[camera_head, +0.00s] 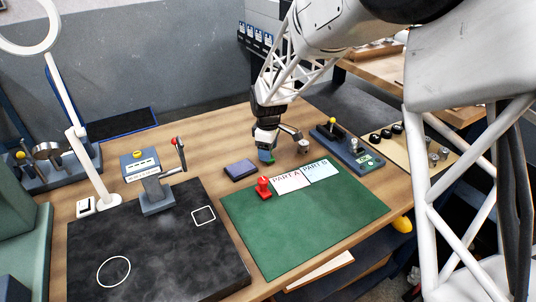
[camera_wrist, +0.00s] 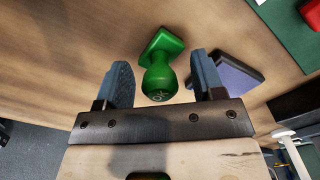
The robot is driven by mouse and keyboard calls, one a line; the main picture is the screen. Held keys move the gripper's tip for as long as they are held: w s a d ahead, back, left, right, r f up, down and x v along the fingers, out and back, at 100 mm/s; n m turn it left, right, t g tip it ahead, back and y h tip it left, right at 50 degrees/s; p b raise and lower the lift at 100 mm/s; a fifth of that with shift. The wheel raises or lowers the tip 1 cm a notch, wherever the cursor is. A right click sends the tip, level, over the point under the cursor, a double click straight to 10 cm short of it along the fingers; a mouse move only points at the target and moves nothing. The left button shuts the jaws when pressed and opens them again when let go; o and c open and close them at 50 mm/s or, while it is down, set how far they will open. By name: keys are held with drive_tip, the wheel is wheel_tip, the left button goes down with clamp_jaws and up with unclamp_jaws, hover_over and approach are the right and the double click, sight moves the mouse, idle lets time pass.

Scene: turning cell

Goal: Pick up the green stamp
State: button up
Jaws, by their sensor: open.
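The green stamp (camera_wrist: 159,80) has a round knob and a square base and is between my gripper's two blue-grey fingers in the wrist view. My gripper (camera_wrist: 161,66) is open, with a gap visible on both sides of the knob. In the head view my gripper (camera_head: 284,150) is low over the wooden table, behind the green mat. Only a small bit of the green stamp (camera_head: 271,162) shows there beside a finger; the rest is hidden.
A red stamp (camera_head: 263,187) stands near the green mat (camera_head: 310,225), by the PART A card (camera_head: 288,181) and PART B card (camera_head: 320,170). A dark purple pad (camera_head: 241,170) lies close by, also visible in the wrist view (camera_wrist: 238,80). A control box (camera_head: 346,148) is at right.

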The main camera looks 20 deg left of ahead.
idle(0.5)
drive_tip(key=c, duration=1)
drive_tip(key=shift+r, duration=0.1)
drive_tip(key=shift+r, duration=4.9)
